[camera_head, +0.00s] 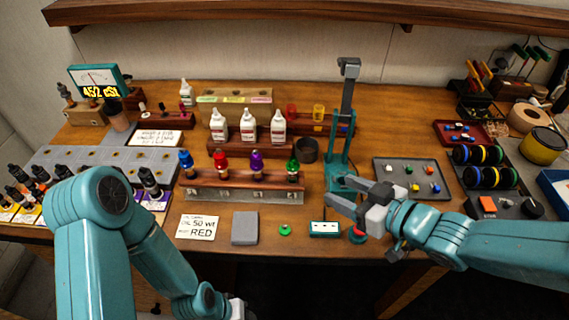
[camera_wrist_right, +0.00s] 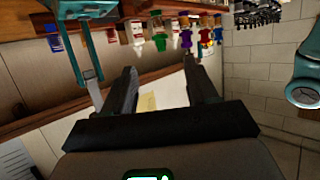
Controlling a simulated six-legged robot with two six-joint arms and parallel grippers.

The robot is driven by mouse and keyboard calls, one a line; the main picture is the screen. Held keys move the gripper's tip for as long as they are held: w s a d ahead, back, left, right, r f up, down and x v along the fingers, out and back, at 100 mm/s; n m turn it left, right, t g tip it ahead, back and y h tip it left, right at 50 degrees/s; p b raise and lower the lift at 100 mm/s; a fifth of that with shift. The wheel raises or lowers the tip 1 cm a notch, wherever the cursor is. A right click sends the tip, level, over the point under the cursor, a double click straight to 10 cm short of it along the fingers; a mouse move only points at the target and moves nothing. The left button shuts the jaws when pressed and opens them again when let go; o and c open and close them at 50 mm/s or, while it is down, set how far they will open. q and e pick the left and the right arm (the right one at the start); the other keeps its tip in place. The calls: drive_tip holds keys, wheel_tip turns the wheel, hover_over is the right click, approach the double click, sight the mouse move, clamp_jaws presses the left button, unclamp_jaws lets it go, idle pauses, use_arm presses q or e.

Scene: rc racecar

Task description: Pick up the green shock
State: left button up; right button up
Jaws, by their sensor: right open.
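The green shock (camera_head: 292,168) stands upright at the right end of a wooden rack (camera_head: 243,190), beside the purple (camera_head: 257,165), red (camera_head: 221,163) and blue (camera_head: 187,162) shocks. It also shows in the right wrist view (camera_wrist_right: 159,41), beyond the fingers and above the gap between them. My right gripper (camera_head: 345,193) is open and empty, to the right of the green shock and apart from it. Its two spread fingers show in the right wrist view (camera_wrist_right: 160,72). My left arm comes down at the left; its fingers are outside the frame.
A teal stand (camera_head: 343,150) rises close behind my right gripper. White bottles (camera_head: 248,127) stand behind the rack. A parts tray (camera_head: 405,165) lies to the right. A grey block (camera_head: 245,228), a note card (camera_head: 198,227) and a small green piece (camera_head: 285,230) lie in front.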

sight(293, 168)
drive_tip(key=p+x, duration=0.1)
drive_tip(key=x, duration=1.5)
drive_tip(key=shift+w+a, duration=0.2)
drive_tip(key=shift+w, duration=0.1)
drive_tip(key=shift+d, duration=0.15)
drive_tip(key=shift+c, duration=0.7)
drive_tip(key=c, duration=0.8)
drive_tip(key=shift+c, duration=0.6)
wheel_tip(293, 168, up, 9)
drive_tip(key=shift+f+p, duration=0.1)
drive_tip(key=shift+p, duration=0.45)
use_arm(q)
wheel_tip(293, 168, up, 7)
drive_tip(key=p, duration=0.5)
drive_tip(key=shift+w+a, duration=0.15)
drive_tip(key=shift+w, duration=0.1)
use_arm(e)
wheel_tip(293, 168, up, 11)
